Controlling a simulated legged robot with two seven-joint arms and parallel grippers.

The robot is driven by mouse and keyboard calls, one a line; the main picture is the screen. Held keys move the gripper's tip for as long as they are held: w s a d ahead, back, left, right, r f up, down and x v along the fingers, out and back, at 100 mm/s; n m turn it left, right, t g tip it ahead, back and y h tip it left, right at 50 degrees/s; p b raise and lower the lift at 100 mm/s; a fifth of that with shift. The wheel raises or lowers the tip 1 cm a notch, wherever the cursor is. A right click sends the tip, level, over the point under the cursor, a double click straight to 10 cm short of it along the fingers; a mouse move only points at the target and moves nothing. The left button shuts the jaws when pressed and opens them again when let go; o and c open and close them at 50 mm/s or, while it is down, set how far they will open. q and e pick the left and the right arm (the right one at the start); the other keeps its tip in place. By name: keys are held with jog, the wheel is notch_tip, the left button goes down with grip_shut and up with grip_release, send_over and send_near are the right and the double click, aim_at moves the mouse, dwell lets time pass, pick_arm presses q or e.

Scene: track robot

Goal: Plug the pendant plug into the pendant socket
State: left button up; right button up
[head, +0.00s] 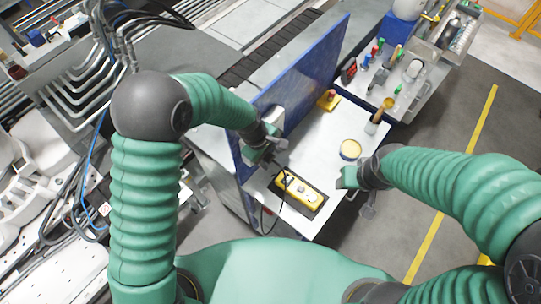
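A yellow pendant (300,191) with buttons lies on a dark mat on the light worktop. A thin black cable (263,212) loops from the pendant's area over the worktop's near edge and up towards my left gripper. My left gripper (263,153) is above the worktop's left part, close to the blue upright panel (308,70). I cannot make out its fingers or whether the plug is between them. A grey box-like part (277,117) shows at the panel behind it, perhaps the socket. My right gripper (348,178) is over the worktop's right edge, apart from the pendant; its opening is unclear.
A yellow-topped round tin (350,149) stands close to my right gripper. A cup with a brush (375,122) and several tools are at the back right. The middle of the worktop is clear.

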pick_arm(q)
jog(key=shift+o, duration=0.2)
jog(key=shift+a+r, duration=0.15)
jog(key=shift+r, duration=0.25)
jog(key=b+v, duration=0.4)
jog(key=v, duration=1.2)
jog(key=shift+w+f, duration=0.1)
